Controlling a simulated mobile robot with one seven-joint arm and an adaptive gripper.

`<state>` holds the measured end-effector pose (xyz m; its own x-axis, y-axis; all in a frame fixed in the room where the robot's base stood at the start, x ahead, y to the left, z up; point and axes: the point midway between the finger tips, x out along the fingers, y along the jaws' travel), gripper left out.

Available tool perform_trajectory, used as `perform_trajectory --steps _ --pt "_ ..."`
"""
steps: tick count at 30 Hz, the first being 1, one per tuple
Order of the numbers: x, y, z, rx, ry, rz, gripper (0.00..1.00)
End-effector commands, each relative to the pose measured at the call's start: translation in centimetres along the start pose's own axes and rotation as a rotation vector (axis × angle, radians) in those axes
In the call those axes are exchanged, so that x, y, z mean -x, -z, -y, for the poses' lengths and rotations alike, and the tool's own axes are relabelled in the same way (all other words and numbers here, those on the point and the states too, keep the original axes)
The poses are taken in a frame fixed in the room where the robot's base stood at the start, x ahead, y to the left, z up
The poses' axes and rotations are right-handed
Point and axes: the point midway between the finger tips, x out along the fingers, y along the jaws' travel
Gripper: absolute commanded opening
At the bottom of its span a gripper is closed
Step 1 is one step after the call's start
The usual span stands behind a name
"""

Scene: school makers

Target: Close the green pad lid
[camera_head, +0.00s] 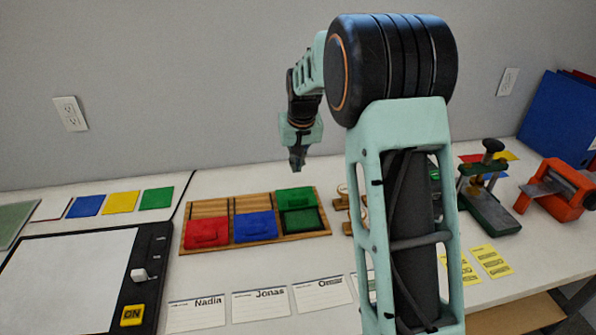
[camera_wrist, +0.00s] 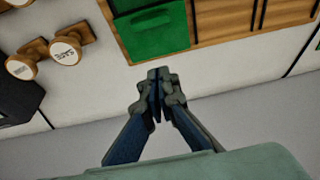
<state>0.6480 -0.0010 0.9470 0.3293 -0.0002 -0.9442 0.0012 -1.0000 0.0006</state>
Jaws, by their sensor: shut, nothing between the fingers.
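The green pad (camera_head: 300,220) sits at the right end of a wooden tray with its lid open. Its dark green inner face shows toward the front. The green lid (camera_head: 295,196) is raised or folded back behind the pad; its exact angle is hard to tell. In the wrist view the lid (camera_wrist: 158,38) is at the top centre. My gripper (camera_head: 297,167) is shut and empty, above and behind the lid on the wall side. In the wrist view the fingertips (camera_wrist: 158,75) are together, close to the lid's edge; contact cannot be told.
The wooden tray (camera_head: 225,207) also holds a closed red pad (camera_head: 207,232) and a closed blue pad (camera_head: 256,226). Wooden-handled stamps (camera_wrist: 66,48) stand beside the tray. Name cards (camera_head: 260,303) lie in front. The table between tray and wall is clear.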

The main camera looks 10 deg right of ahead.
Motion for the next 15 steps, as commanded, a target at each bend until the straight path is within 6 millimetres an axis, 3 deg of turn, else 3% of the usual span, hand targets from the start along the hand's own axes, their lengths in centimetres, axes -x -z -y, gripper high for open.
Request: perform_trajectory --steps 12,15 --pt "-9.1 -0.1 0.0 -0.001 0.0 0.003 0.0" --pt "-7.9 -1.4 0.0 -0.001 0.0 -0.001 0.0"
